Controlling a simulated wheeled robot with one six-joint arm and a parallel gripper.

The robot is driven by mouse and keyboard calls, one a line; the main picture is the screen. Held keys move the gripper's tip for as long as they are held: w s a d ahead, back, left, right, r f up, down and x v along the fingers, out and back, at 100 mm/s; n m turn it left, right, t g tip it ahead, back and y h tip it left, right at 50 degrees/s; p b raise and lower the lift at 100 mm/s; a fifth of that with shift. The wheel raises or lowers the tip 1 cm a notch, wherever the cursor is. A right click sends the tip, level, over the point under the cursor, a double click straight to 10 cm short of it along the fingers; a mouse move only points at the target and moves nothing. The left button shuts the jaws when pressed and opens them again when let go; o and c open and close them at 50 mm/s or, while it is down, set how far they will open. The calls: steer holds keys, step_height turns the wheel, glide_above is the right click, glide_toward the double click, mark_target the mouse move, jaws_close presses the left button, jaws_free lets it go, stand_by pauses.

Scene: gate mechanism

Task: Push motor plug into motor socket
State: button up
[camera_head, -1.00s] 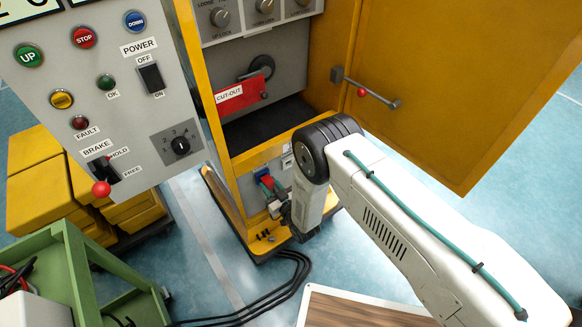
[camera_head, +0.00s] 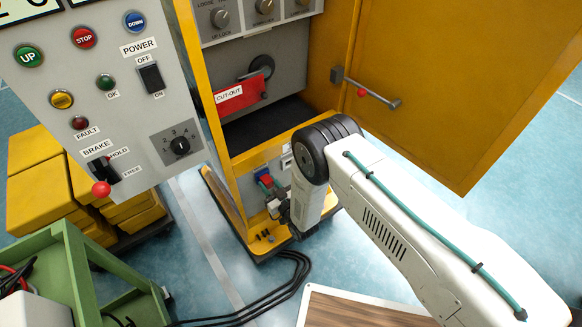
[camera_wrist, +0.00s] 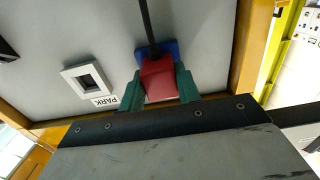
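The red motor plug (camera_wrist: 158,82) sits between the two green fingers of my gripper (camera_wrist: 160,74) in the wrist view. The fingers touch its sides, so my gripper is shut on it. A black cable runs up from the plug. The blue motor socket (camera_wrist: 172,48) is on the grey panel right behind the plug and is partly covered by it. I cannot tell how deep the plug sits in the socket. In the head view the plug (camera_head: 267,181) shows small beside the blue socket (camera_head: 260,171), low in the yellow cabinet, with my gripper at it.
A PARK socket (camera_wrist: 87,79) with a pale frame is left of the plug on the same panel. The yellow cabinet door (camera_head: 455,90) stands open at right. Black cables (camera_head: 290,285) lie on the floor. A green cart (camera_head: 75,270) stands at lower left.

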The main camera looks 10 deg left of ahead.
steer(key=o, duration=0.6)
steer(key=shift+a, duration=0.1)
